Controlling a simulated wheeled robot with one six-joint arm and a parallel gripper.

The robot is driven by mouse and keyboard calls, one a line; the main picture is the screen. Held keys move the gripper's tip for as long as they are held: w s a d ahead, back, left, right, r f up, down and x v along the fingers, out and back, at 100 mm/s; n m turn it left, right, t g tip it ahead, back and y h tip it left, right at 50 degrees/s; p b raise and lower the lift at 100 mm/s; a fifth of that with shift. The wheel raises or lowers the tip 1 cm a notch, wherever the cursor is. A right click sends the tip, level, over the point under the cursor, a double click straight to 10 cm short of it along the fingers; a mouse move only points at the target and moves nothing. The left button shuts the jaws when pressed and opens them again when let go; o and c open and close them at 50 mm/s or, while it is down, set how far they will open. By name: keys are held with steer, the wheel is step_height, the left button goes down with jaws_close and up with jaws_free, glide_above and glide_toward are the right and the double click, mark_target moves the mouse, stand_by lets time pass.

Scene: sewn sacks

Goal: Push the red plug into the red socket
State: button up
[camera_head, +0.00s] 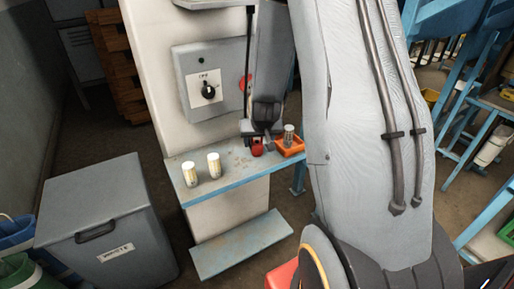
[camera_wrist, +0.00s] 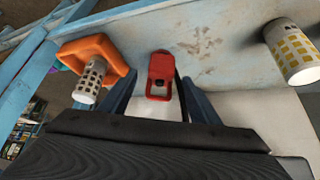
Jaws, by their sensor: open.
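The red plug (camera_head: 257,148) stands on the blue-edged shelf, just below my gripper (camera_head: 261,138). In the wrist view the red plug (camera_wrist: 160,68) lies between and slightly beyond the two dark blue fingers of my gripper (camera_wrist: 159,84). The fingers are spread, with a gap showing on each side of the plug. A red round part (camera_head: 243,83) shows at the right edge of the grey wall panel, partly hidden by my arm; I cannot tell whether it is the red socket.
An orange tray (camera_head: 281,151) with a patterned cylinder (camera_head: 289,135) sits right of the plug. Two white-and-yellow cylinders (camera_head: 214,165) (camera_head: 189,174) stand left on the shelf (camera_head: 236,178). The grey panel (camera_head: 198,70) has a black knob. A grey bin (camera_head: 95,215) stands front left.

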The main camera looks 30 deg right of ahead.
mark_target(257, 144)
steer(key=shift+p+x, duration=1.15)
steer(key=shift+x, duration=1.45)
steer(key=shift+s, duration=0.15)
steer(key=c, duration=1.2)
step_height(257, 144, up, 10)
steer(key=shift+b, duration=0.4)
